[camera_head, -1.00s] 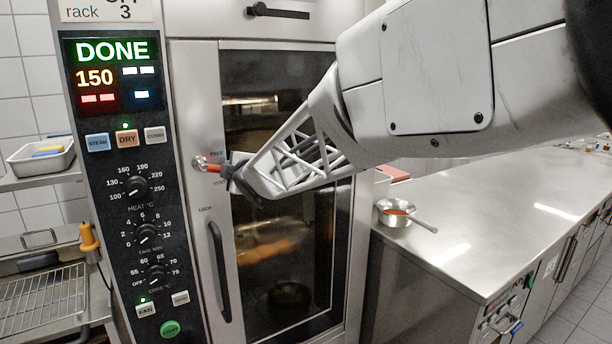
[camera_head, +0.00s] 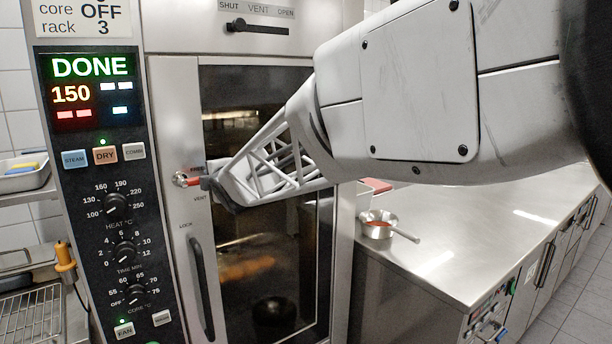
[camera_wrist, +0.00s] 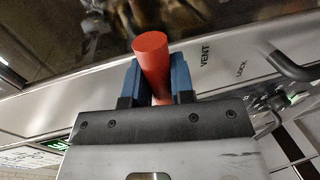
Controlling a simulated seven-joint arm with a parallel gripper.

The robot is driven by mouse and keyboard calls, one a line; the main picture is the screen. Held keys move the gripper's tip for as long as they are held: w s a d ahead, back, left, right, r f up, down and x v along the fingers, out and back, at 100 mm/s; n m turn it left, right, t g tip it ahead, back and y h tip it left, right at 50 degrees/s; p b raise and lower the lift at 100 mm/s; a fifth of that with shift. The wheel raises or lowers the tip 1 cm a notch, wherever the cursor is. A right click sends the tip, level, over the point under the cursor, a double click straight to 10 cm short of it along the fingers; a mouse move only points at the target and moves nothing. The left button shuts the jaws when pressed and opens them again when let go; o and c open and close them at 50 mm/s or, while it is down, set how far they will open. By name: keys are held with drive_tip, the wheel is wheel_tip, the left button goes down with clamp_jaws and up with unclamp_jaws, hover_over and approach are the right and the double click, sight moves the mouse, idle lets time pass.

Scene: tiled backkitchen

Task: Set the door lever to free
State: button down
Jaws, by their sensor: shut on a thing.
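The door lever (camera_head: 191,181) has a red grip on a metal pivot, on the oven door's left frame. It points right, almost level, between the FREE label (camera_head: 197,168) above and the VENT label (camera_head: 200,197) below, a little nearer FREE. The LOCK label (camera_head: 186,224) is lower down. My gripper (camera_head: 206,183) is at the lever's outer end. In the wrist view, the blue fingertips of my gripper (camera_wrist: 157,80) are shut on the red grip (camera_wrist: 151,58), one on each side. FREE is out of sight in the wrist view. The oven door (camera_head: 265,215) looks closed.
A black vertical door handle (camera_head: 201,288) is below the lever. The control panel (camera_head: 100,200) with its knobs stands to the left and reads DONE. A steel counter (camera_head: 450,235) with a small pan (camera_head: 377,227) is to the right. A vent slider (camera_head: 257,27) is above.

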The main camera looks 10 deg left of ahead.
drive_tip(key=c, duration=1)
unclamp_jaws()
drive_tip(key=shift+f, duration=0.2)
